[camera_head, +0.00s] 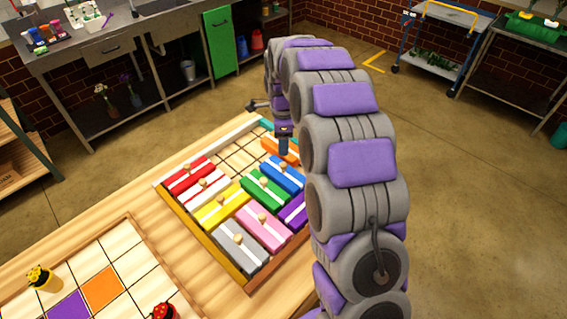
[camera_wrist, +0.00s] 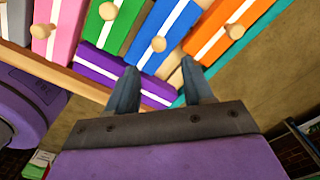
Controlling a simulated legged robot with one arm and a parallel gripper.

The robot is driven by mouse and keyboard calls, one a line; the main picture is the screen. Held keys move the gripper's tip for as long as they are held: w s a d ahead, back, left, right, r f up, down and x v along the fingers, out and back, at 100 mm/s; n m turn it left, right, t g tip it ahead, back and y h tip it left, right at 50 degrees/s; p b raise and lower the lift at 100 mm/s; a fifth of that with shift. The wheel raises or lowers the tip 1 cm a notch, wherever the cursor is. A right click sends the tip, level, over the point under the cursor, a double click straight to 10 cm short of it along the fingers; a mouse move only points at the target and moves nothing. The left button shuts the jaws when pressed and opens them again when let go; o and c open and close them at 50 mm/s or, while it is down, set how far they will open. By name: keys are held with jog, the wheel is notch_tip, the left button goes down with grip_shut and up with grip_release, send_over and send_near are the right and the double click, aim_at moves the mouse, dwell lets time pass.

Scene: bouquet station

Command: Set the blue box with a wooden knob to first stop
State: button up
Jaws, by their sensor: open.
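The blue box (camera_head: 290,181) has a white stripe and a pale wooden knob (camera_head: 283,165). It lies in a wooden tray (camera_head: 249,288) among boxes of other colours, between the green and orange ones. In the wrist view the blue box (camera_wrist: 171,22) is at the upper middle, with its knob (camera_wrist: 158,44) just beyond my fingertips. My gripper (camera_wrist: 160,68) is open and empty, its two fingers apart with the knob showing between and above them. In the head view my gripper (camera_head: 284,142) points down over the far right part of the tray. Part of the tray is hidden behind my arm.
Green (camera_head: 264,191), orange (camera_head: 278,150) and purple (camera_head: 293,212) boxes lie close around the blue one. Red, white, yellow, pink and grey boxes fill nearer rows. Empty tiled floor (camera_head: 236,155) shows at the tray's back. A second tiled board (camera_head: 130,262) lies at lower left.

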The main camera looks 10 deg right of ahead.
aim_at(283, 164)
notch_tip(283, 164, down, 8)
jog(key=shift+r+b, duration=0.2)
jog(key=shift+b, duration=0.55)
jog(key=shift+f, duration=0.65)
jog(key=shift+a, duration=0.1)
jog(key=shift+c, duration=0.9)
grip_shut()
